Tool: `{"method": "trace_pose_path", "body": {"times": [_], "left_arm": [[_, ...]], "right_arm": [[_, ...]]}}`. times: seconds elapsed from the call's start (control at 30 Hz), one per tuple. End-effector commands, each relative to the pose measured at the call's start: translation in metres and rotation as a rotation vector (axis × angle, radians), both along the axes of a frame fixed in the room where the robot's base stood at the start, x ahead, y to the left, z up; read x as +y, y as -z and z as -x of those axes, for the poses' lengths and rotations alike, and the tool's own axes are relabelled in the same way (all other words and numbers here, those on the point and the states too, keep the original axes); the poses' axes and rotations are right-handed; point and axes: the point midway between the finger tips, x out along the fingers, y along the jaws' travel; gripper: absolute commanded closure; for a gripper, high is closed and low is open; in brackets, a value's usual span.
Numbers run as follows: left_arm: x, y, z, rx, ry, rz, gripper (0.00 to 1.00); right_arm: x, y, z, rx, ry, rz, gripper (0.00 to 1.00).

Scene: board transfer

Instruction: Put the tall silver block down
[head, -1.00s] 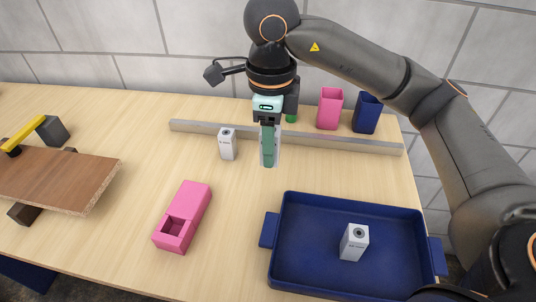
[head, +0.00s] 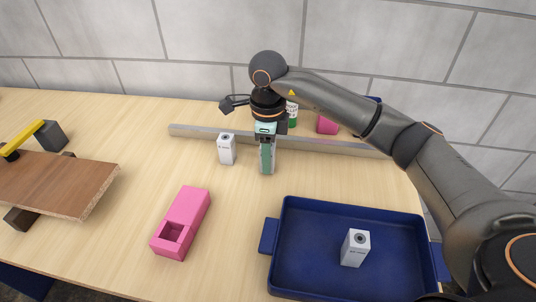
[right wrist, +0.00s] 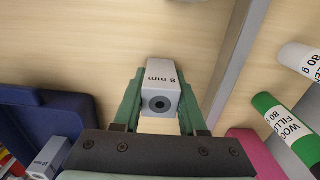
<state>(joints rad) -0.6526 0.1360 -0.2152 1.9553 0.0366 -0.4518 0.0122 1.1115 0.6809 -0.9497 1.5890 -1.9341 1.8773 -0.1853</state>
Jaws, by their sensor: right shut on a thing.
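My right gripper (head: 266,145) is shut on a tall silver block (head: 272,160), which is upright between the green fingers. In the right wrist view the block (right wrist: 161,73) shows an "8 mm" label and a round dark hole in its end, with the fingers (right wrist: 160,105) on either side. The block is in front of the metal rail (head: 330,145). I cannot tell whether its base touches the table. My left gripper is not in view.
A similar pale block (head: 226,150) stands just left of the held one. A blue tray (head: 285,270) at front right holds another block (head: 355,248). A pink box (head: 190,208) lies front left. Bottles (head: 292,113) and a pink cup (head: 327,125) are behind the rail. Bare table lies in front.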

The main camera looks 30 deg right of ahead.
Motion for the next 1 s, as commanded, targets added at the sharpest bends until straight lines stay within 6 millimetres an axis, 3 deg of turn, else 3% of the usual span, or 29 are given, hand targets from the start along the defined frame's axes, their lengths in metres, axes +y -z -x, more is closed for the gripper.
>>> {"method": "trace_pose_path", "body": {"times": [0.27, 0.3, 0.57, 0.83, 1.0], "left_arm": [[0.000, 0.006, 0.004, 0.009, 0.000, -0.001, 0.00], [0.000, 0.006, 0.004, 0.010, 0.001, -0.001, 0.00], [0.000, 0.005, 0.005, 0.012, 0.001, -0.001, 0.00], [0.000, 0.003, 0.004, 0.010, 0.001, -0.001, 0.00], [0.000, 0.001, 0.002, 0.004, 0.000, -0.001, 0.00]], "right_arm": [[0.000, 0.002, 0.000, -0.002, 0.001, 0.000, 1.00], [0.000, 0.003, 0.000, -0.001, 0.001, 0.001, 0.58], [0.000, 0.002, 0.000, -0.001, 0.001, 0.001, 0.29], [0.000, 0.000, 0.000, -0.001, 0.001, 0.000, 0.29], [0.000, -0.017, -0.001, -0.006, 0.001, 0.001, 0.29]]}}
